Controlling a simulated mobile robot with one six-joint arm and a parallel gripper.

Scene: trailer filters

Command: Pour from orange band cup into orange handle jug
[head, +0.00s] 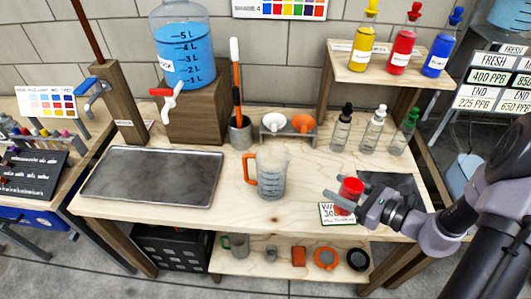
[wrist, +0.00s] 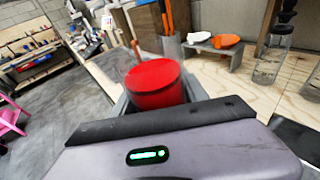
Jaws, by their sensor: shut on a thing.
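The orange handle jug (head: 272,178) stands upright on the wooden bench in the head view, clear-walled, with its handle on the left. My gripper (head: 352,201) is shut on a small clear cup (head: 350,188) of red contents, to the right of the jug and apart from it. The cup looks about upright in the head view. In the wrist view the cup (wrist: 155,85) is between the fingers, which are mostly hidden by the gripper body. I cannot make out an orange band on the cup.
A metal tray (head: 150,178) lies at left. A blue water dispenser (head: 183,50) stands behind it. A small rack (head: 289,127) holds a white and an orange piece. Dropper bottles (head: 372,130) stand at back right. A white card (head: 336,214) lies beside the cup.

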